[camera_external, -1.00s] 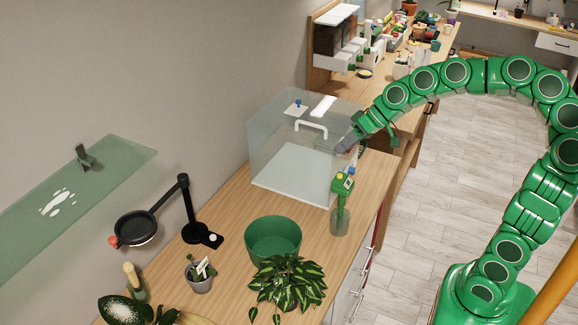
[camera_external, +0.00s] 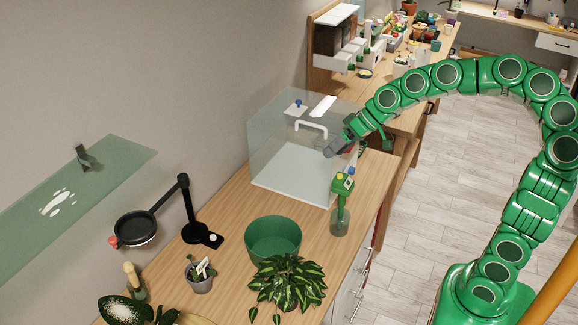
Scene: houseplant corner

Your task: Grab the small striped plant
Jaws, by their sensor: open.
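A small plant (camera_external: 193,273) with a white tag stands in a grey pot (camera_external: 201,285) on the wooden counter at the lower left; stripes on its leaves are too small to make out. A bushier plant (camera_external: 287,283) with yellow-green striped leaves sits to its right, in front of a green pot (camera_external: 273,236); its own base is hidden by leaves. My gripper (camera_external: 332,150) is open and appears empty, at the clear box's upper right, far up and right of both plants. Whether it is inside or in front of the box is unclear.
The clear box (camera_external: 270,150) has a white handle on its lid. A green-topped bottle (camera_external: 341,210) stands at the counter's right edge. A black magnifier lamp (camera_external: 188,210) stands left of the green pot. A glass shelf (camera_external: 90,185) juts from the wall.

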